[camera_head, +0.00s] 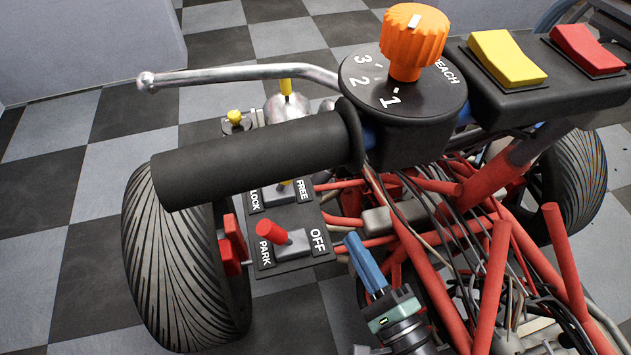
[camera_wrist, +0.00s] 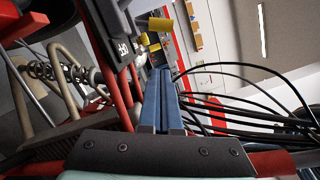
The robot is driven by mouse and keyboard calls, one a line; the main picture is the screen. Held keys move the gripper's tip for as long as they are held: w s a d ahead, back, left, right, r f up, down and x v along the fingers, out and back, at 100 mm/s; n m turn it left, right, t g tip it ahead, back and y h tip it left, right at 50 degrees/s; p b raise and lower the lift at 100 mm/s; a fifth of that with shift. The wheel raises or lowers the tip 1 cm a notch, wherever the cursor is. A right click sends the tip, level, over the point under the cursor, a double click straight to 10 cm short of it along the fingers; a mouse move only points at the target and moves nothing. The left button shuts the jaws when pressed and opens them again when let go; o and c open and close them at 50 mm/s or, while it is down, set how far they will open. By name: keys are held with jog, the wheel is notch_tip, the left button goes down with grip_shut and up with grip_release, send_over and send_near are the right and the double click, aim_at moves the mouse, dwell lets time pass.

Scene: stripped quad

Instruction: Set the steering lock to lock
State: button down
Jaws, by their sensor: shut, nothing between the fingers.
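The steering lock switch (camera_head: 278,194) sits on a dark plate marked LOCK at left and FREE at right. The black handlebar grip (camera_head: 250,150) passes in front of it and hides most of it. A bit of its yellow lever (camera_head: 286,183) shows below the grip; which way it leans I cannot tell. My gripper (camera_head: 353,238) has its blue fingers together and empty. It is right of the plates, apart from the switch. In the wrist view the shut fingers (camera_wrist: 161,72) point toward yellow parts (camera_wrist: 160,24); which of them is the lock lever is unclear.
Red frame tubes (camera_head: 425,262) and cables crowd my gripper's right. An orange knob (camera_head: 413,42), a metal brake lever (camera_head: 235,74) and a tyre (camera_head: 175,260) surround the grip.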

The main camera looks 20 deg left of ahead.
jog(key=shift+a, duration=0.1)
dwell(0.3)
jog(key=x, duration=0.8)
jog(key=s+a+b+x, duration=0.1)
jog(key=x, duration=0.3)
jog(key=shift+s+r, duration=0.15)
jog(key=shift+r, duration=0.15)
jog(key=shift+a+r, duration=0.25)
jog(key=shift+a, duration=0.4)
jog(key=shift+s+a+r+n, duration=0.25)
jog(key=shift+r+n, duration=0.1)
jog(key=shift+n, duration=0.45)
jog(key=n, duration=0.1)
jog(key=a+r+n, duration=0.1)
jog(key=n, duration=0.1)
jog(key=shift+s+a+g, duration=0.15)
jog(key=shift+s+g, duration=0.2)
jog(key=shift+g, duration=0.05)
jog(key=shift+s+a+r+n+g+h, duration=0.15)
jog(key=shift+s+a+n, duration=0.15)
jog(key=shift+n, duration=0.45)
jog(key=shift+s+a+n+g+h, duration=0.1)
jog(key=shift+s+a+n+h, duration=0.1)
jog(key=shift+a+n, duration=0.35)
jog(key=shift+s+a+r+n+g+h, duration=0.1)
jog(key=shift+s+a+n+h, duration=0.1)
jog(key=shift+n, duration=0.7)
